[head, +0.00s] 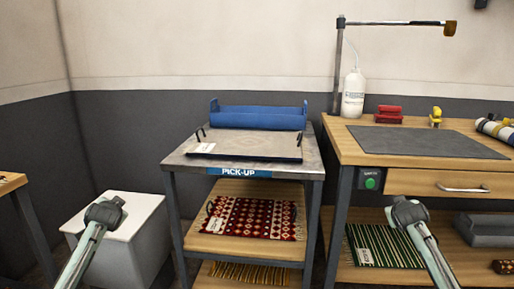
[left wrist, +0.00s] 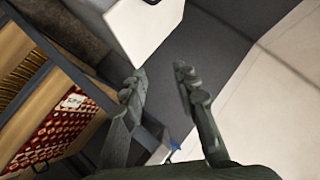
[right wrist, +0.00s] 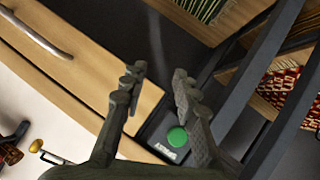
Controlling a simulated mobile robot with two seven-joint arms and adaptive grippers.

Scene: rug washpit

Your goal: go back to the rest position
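My left gripper (head: 105,212) is raised in front of the white bin at the lower left of the head view. In the left wrist view its two fingers (left wrist: 160,82) are apart with nothing between them. My right gripper (head: 409,212) is raised in front of the workbench at the lower right of the head view. In the right wrist view its fingers (right wrist: 156,80) are apart and empty.
A pick-up cart (head: 180,160) carries a flat grey-beige piece and a blue tray (head: 258,117); a red patterned rug (head: 255,218) lies on its shelf. The workbench (head: 345,150) stands right, with a green button (head: 370,183). A white bin (head: 135,235) stands left.

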